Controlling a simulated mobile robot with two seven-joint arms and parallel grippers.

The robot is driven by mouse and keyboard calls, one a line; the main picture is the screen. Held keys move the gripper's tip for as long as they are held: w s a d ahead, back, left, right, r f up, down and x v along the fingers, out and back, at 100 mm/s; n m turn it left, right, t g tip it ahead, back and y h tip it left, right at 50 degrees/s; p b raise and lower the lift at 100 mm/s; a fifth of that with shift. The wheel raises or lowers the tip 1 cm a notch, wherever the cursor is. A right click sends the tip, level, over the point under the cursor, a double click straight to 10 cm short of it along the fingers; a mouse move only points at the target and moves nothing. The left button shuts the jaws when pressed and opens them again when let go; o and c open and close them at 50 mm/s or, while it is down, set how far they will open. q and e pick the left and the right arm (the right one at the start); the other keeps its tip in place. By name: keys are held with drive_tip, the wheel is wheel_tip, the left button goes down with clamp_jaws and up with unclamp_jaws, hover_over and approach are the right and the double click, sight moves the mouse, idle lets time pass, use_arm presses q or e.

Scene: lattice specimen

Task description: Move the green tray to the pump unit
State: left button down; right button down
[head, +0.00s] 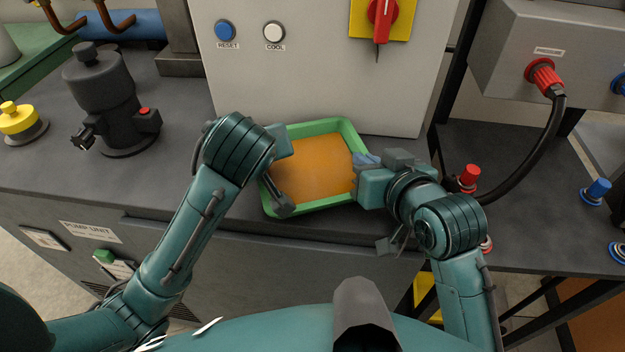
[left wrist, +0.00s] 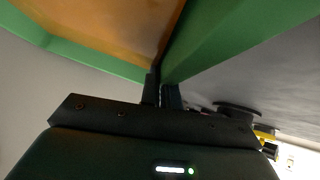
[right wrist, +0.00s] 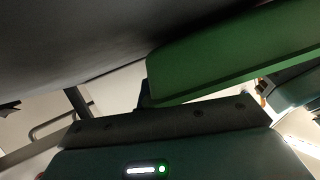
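The green tray (head: 347,128), with an orange inside, is on or just above the dark counter, in front of a light grey panel box. My left gripper (head: 278,180) is at its left wall; in the left wrist view its two fingers (left wrist: 162,93) are close together on the green wall (left wrist: 215,35). My right gripper (head: 362,163) is at the tray's right wall. In the right wrist view the green wall (right wrist: 230,55) covers much of the right fingers, and they look closed on it. A "PUMP UNIT" label (head: 90,232) is on the cabinet front below the counter at left.
A dark pump-like device (head: 105,100) and a yellow button (head: 17,118) stand on the counter at left. The panel box (head: 300,80) is close behind the tray. At right are a red knob (head: 468,178), a black cable (head: 535,155) and a gap between counters.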

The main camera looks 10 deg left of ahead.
use_arm(q)
drive_tip(key=shift+f, duration=0.5)
use_arm(e)
drive_tip(key=shift+f, duration=0.55)
use_arm(q)
drive_tip(key=c, duration=2)
unclamp_jaws()
drive_tip(key=shift+r, duration=0.15)
use_arm(e)
drive_tip(key=c, duration=2)
unclamp_jaws()
drive_tip(key=shift+r, duration=0.15)
use_arm(q)
drive_tip(key=o, duration=0.4)
drive_tip(key=shift+c, duration=0.2)
use_arm(e)
drive_tip(key=o, duration=0.4)
drive_tip(key=shift+c, duration=0.2)
use_arm(q)
drive_tip(key=r, duration=0.6)
drive_tip(key=shift+d+r, duration=0.2)
drive_tip(key=shift+r, duration=0.1)
drive_tip(key=shift+a+r, duration=0.15)
drive_tip(key=shift+r, duration=1.5)
use_arm(e)
drive_tip(key=shift+v, duration=3.8)
use_arm(q)
drive_tip(key=shift+s, duration=0.1)
use_arm(e)
drive_tip(key=shift+s, duration=0.1)
